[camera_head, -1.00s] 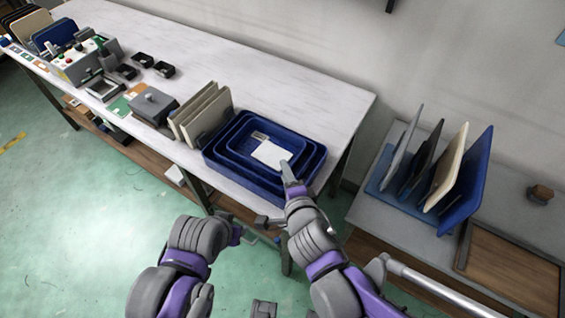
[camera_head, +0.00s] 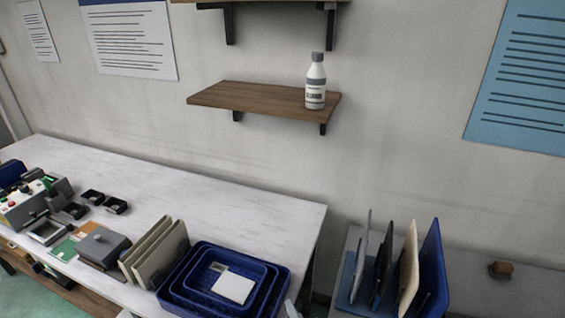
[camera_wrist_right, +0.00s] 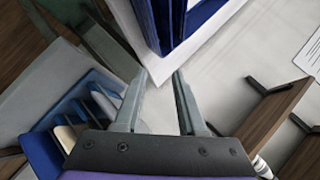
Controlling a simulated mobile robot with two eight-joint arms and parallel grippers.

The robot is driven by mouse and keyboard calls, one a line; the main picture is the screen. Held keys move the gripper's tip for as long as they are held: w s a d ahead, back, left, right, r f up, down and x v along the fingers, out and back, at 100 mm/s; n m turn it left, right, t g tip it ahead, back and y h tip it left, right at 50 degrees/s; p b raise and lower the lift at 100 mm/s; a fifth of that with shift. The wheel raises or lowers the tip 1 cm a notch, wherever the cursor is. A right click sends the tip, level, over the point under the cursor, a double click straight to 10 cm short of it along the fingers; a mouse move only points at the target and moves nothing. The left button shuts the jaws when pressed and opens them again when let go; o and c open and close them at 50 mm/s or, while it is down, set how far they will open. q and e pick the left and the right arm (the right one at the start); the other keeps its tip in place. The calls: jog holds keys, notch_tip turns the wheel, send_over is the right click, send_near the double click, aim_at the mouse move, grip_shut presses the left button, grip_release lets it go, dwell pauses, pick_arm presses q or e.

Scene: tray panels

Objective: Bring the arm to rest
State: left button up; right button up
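My right gripper (camera_wrist_right: 161,76) shows in the right wrist view with its two fingers apart and nothing between them. In the head view only a small grey tip of it (camera_head: 291,309) shows at the bottom edge, beside the right corner of the nested blue trays (camera_head: 276,288). The trays stand on the white table and hold a white card (camera_head: 233,287). In the right wrist view a blue tray (camera_wrist_right: 205,16) lies beyond the fingertips, apart from them. My left gripper is not in view.
The white table (camera_head: 230,215) is clear behind the trays. Upright panels (camera_head: 409,265) stand in a rack on the grey side table at right. Beige panels (camera_head: 150,250) stand left of the trays. A wall shelf (camera_head: 240,97) holds a white bottle (camera_head: 316,88).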

jog(key=s+d+f+n+g+h+p, duration=0.1)
jog(key=s+d+n+g, duration=0.4)
jog(key=s+d+n, duration=0.5)
jog(key=shift+s+d+g+h+p, duration=0.3)
jog(key=shift+s+d+h+p, duration=0.45)
jog(key=shift+d, duration=1.7)
